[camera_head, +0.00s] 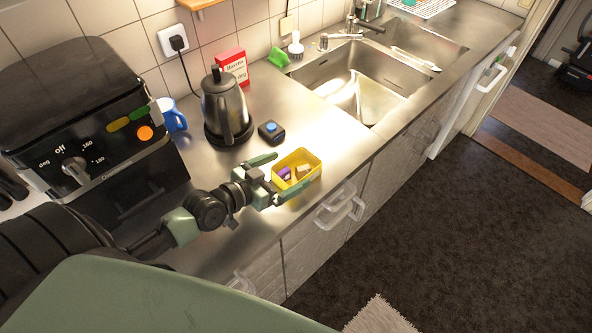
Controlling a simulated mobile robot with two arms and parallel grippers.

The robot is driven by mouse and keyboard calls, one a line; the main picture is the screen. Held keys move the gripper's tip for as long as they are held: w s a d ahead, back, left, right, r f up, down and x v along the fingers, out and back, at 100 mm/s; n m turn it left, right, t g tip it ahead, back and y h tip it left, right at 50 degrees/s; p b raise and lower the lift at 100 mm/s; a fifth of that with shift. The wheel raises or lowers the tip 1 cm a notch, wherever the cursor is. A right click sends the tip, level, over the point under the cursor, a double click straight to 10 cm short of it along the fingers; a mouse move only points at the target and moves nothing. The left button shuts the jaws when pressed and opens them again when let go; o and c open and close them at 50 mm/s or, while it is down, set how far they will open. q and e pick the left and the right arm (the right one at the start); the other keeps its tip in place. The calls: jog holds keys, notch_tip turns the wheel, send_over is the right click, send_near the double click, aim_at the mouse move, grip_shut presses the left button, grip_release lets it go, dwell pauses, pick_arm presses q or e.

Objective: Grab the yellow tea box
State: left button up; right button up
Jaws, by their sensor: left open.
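The yellow tea box (312,160) is a small open-topped yellow container on the steel counter, near its front edge. Purple and tan pieces show inside it. My left gripper (290,171) is open at the box, coming from the left. One finger is by the box's far left side and the other runs along its near side. I cannot tell whether the fingers touch it. My right gripper is not in view.
A grey kettle (227,108) stands behind the box, with a small black item with a blue top (271,132) between. A red box (233,67) and blue mug (172,116) are farther back. The air fryer (90,135) is left; the sink (350,80) is right.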

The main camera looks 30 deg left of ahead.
aim_at(296, 165)
pick_arm(q)
jog(key=p+x, duration=0.1)
jog(key=x, duration=0.3)
jog(key=shift+w+r, duration=0.1)
jog(key=shift+w, duration=0.1)
jog(key=shift+s, duration=0.1)
jog(key=c, duration=1.5)
jog(key=shift+r, duration=0.15)
jog(key=shift+c, duration=0.2)
